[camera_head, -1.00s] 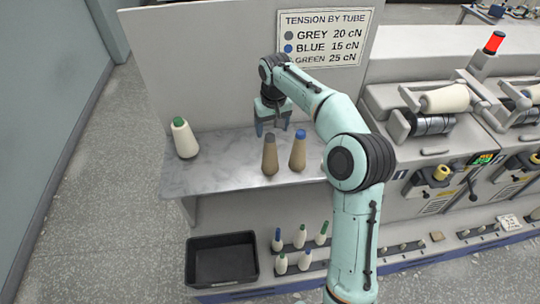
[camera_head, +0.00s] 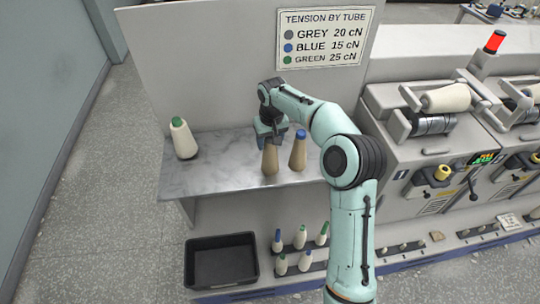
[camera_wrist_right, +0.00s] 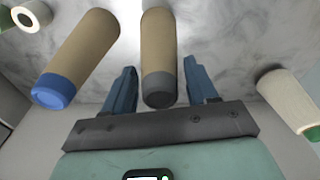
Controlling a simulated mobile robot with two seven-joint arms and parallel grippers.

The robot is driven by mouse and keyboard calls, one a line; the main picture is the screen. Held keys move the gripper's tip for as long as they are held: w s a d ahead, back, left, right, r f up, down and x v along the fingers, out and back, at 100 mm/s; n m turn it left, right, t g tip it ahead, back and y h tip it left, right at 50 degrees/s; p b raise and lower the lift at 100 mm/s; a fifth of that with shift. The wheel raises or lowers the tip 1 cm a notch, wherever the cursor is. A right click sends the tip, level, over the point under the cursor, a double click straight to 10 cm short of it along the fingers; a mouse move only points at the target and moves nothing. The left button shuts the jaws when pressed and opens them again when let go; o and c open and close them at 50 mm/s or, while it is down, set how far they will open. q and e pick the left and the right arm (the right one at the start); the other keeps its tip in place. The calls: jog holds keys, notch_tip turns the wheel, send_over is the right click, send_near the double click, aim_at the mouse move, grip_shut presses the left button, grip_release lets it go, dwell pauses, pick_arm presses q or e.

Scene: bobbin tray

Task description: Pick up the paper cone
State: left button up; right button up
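The brown paper cone with a grey tip (camera_head: 270,160) stands upright on the marble shelf, its top partly hidden by my right gripper (camera_head: 270,138). In the right wrist view this cone (camera_wrist_right: 158,45) lies between the two blue fingers of the gripper (camera_wrist_right: 161,82), with gaps on both sides. The fingers are open. A like brown paper cone with a blue tip (camera_head: 298,152) stands just to the right; the wrist view also shows it (camera_wrist_right: 82,52). My left gripper is not in view.
A white cone with a green tip (camera_head: 183,139) stands on the left of the shelf (camera_head: 215,175). A black bin (camera_head: 222,262) and several small bobbins (camera_head: 300,238) are below. A back panel with a tension sign (camera_head: 324,38) rises behind the shelf; machines are at right.

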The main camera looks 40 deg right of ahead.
grip_shut()
